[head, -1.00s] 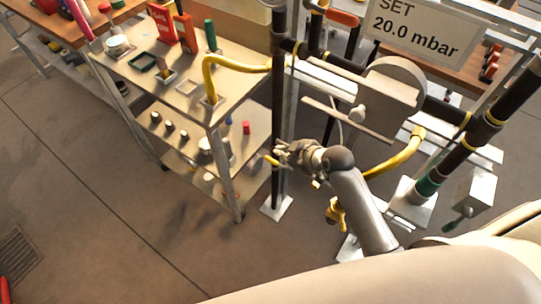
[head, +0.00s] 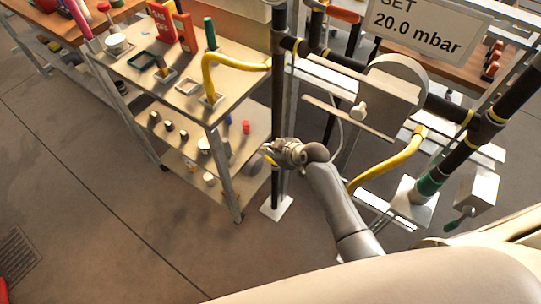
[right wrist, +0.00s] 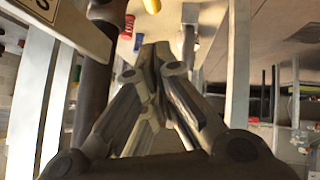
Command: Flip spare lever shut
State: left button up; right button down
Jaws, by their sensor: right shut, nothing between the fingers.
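A small yellow lever (head: 271,160) sits low on the dark vertical pipe (head: 277,110) in the head view, partly hidden by my right gripper. I cannot tell for sure whether it is the spare lever, or its exact angle. My right gripper (head: 267,148) is shut and empty, right at this pipe and beside the yellow lever; I cannot tell whether they touch. In the right wrist view the closed fingers (right wrist: 157,52) point up the picture, and a yellow piece (right wrist: 152,5) shows beyond them at the top edge. My left gripper is not in view.
A two-level shelf cart (head: 215,125) with several small parts stands just left of the pipe.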

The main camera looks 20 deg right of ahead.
aim_at(271, 162)
jog(key=shift+w+d+f+b, duration=0.15)
jog(key=shift+w+f, duration=0.15)
jog(key=shift+f, duration=0.55)
jog(key=shift+w+f+b, duration=0.1)
jog(key=shift+w+f, duration=0.15)
jog(key=shift+f, duration=0.6)
jog(key=shift+w+d+f+b, duration=0.15)
jog(key=shift+w+f, duration=0.15)
jog(key=shift+f, duration=0.55)
